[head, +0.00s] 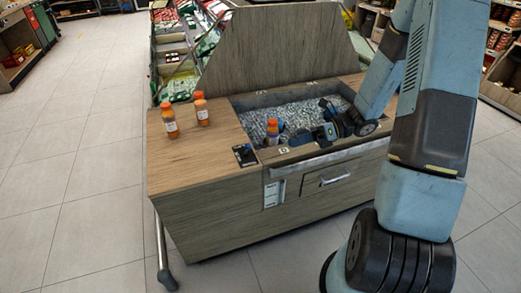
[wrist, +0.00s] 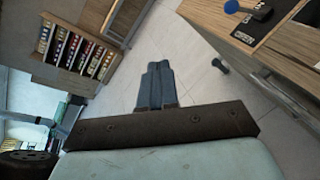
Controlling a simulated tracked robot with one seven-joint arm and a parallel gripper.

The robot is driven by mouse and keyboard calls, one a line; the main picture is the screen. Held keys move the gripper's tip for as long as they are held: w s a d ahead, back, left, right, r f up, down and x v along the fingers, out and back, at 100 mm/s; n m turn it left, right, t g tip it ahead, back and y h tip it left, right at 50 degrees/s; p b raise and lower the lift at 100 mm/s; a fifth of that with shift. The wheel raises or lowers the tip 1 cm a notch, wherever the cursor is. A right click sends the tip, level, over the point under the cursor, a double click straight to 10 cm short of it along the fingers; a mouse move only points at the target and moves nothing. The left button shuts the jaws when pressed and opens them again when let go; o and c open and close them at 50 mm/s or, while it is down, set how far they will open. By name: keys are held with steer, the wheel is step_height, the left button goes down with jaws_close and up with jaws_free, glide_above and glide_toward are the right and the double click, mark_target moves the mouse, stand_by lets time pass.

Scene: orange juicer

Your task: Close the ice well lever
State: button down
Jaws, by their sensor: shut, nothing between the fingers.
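The ice well (head: 250,102) is a sunken bin of ice in the wooden counter, open at the top. I cannot clearly make out its lever in the head view. My gripper (head: 301,138) is over the front edge of the ice well, to the right of a bottle. Its fingers (wrist: 158,66) are together and empty in the wrist view, apart from the blue knob.
Two orange bottles (head: 169,120) (head: 202,108) stand on the counter's left part. Another orange-topped bottle (head: 272,127) is at the ice well's front. A small dark panel (head: 245,155) lies left of it. A drawer (head: 327,180) is below. The tiled floor (head: 80,190) at left is clear.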

steer(key=w+d+f+m+t+y, duration=0.2)
steer(key=f+m+t, duration=0.6)
steer(key=f+m, duration=0.4)
steer(key=shift+w+f+m+y, duration=0.15)
steer(key=shift+w+m+y, duration=0.5)
steer(key=shift+w, duration=0.55)
steer(key=x, duration=1.3)
steer(key=shift+w+a, duration=0.2)
steer(key=shift+a, duration=0.2)
